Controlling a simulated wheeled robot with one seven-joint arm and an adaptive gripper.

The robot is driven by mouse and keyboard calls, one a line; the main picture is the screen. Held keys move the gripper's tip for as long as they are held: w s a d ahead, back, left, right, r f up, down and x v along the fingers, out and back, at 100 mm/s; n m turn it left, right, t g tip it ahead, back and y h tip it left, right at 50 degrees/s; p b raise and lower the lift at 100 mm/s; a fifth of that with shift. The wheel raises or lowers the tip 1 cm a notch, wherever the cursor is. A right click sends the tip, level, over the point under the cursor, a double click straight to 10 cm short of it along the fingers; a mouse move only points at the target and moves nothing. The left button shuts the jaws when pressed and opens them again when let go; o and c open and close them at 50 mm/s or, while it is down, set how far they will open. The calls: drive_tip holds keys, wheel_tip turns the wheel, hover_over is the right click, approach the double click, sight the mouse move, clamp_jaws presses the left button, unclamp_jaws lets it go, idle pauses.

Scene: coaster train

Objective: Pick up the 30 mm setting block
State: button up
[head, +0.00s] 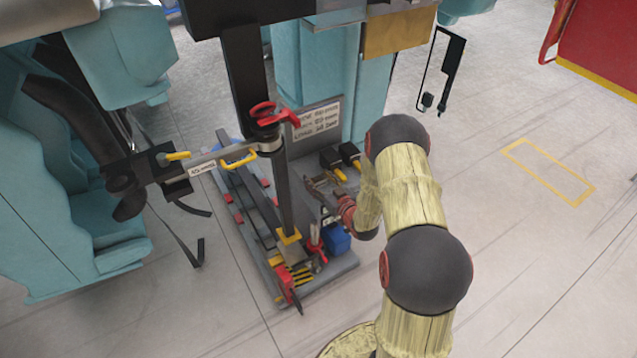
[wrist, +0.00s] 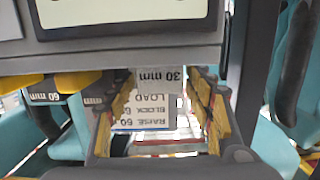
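The 30 mm setting block (wrist: 160,78) shows its pale label, upside down, in the wrist view, just beyond and between my fingertips. My gripper (wrist: 160,88) has its yellow-padded fingers spread, one on each side of the block. A gap shows between the fingers, and I cannot see firm contact with the block. In the head view my gripper (head: 320,190) is low over the grey base plate, right of the dark upright post. The 30 mm block cannot be made out there.
Dark blocks with yellow parts (head: 334,162) stand close by; the wrist view shows 60 mm labels (wrist: 45,97). The instruction board (head: 318,120) stands behind.

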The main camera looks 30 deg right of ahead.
clamp_jaws()
idle(0.5)
